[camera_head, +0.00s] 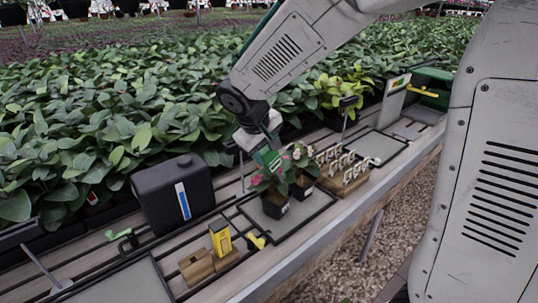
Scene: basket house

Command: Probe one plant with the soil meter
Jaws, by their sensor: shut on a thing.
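My gripper (262,142) is shut on a small green device with a pale marking (269,160), which looks like the soil meter. It is held just above two potted plants. One plant with pink flowers stands in a dark pot with a white label (274,206). Another dark-potted plant (303,186) with pale flowers stands to its right. Both stand on a flat dark-rimmed tray (302,217). The meter's lower end is hidden among the leaves, so I cannot tell whether it touches the soil.
A black jug (174,198) stands left of the tray. A wooden rack of labels (342,180) stands right of the plants. Dense leafy plants (90,130) fill the bed behind.

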